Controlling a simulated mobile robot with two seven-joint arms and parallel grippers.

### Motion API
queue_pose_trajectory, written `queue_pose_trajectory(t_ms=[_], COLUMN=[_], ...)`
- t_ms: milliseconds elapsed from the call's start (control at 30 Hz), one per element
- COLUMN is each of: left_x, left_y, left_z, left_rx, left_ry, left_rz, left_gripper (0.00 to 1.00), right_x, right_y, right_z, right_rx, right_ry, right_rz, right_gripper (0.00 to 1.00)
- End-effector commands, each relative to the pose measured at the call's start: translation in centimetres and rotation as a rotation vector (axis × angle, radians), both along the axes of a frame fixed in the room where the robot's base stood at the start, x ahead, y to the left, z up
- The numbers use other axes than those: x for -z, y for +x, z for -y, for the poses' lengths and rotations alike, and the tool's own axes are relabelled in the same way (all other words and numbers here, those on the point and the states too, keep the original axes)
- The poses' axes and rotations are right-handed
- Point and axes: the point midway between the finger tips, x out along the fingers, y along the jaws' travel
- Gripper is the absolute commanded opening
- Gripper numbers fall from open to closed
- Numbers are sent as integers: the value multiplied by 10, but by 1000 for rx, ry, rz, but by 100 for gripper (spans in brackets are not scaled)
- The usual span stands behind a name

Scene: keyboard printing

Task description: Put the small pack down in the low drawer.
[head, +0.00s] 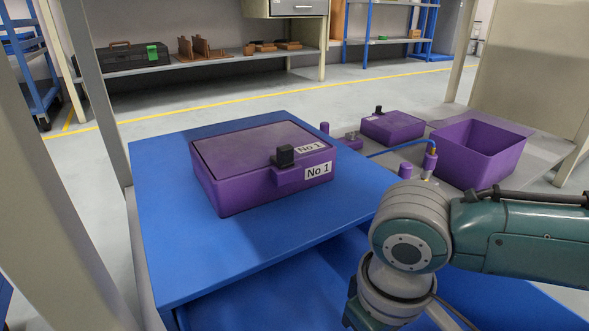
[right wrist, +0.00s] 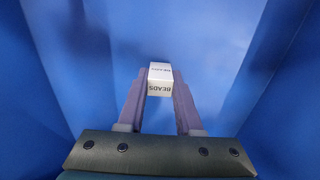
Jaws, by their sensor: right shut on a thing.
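The small pack (right wrist: 159,80) is a white box with the word BEADS on it, seen in the right wrist view. My right gripper (right wrist: 159,92) is shut on it, one purple finger on each side. Blue walls and a blue floor surround the pack there, the inside of the low drawer (right wrist: 75,70). I cannot tell whether the pack touches the floor. In the head view the open blue drawer (head: 275,290) shows below the blue top, and my right arm reaches down at it. The right gripper's fingers and the pack are hidden there. My left gripper is not in view.
A purple lidded box marked No 1 (head: 235,190) stands on the blue top (head: 170,250). At the right are an open purple bin (head: 475,150), a smaller purple box (head: 392,127) and a purple bottle-like piece (head: 430,160). A grey post stands at the left.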

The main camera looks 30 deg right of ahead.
Motion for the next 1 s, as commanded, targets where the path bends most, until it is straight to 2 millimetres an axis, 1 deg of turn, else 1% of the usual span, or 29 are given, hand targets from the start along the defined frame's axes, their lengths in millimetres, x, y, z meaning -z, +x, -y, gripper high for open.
queue_pose_trajectory(t_ms=[33, 233, 400, 433, 600, 667, 700, 900, 967, 1000], left_x=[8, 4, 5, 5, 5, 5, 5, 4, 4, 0], left_y=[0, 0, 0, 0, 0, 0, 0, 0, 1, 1], left_z=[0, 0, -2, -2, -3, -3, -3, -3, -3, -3], left_rx=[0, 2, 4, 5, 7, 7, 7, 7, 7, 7], left_ry=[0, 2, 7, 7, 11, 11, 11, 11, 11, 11], left_rz=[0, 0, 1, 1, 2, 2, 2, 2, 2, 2], left_gripper=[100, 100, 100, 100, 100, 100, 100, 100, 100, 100], right_x=[8, 5, 9, 8, 8, 8, 8, 7, 5, 0], right_y=[0, 0, 0, 0, 0, 0, 0, 0, 0, 0], right_z=[0, 0, 0, 0, 0, 0, 0, 0, 0, 0], right_rx=[0, 0, 1, 0, 1, 1, 1, 1, 0, 1], right_ry=[0, 1, 1, 1, 1, 1, 1, 0, 0, 0], right_rz=[1, 1, 0, 1, 1, 1, 1, 1, 1, 1], right_gripper=[0, 0, 0, 37, 56, 63, 64, 64, 64, 64])
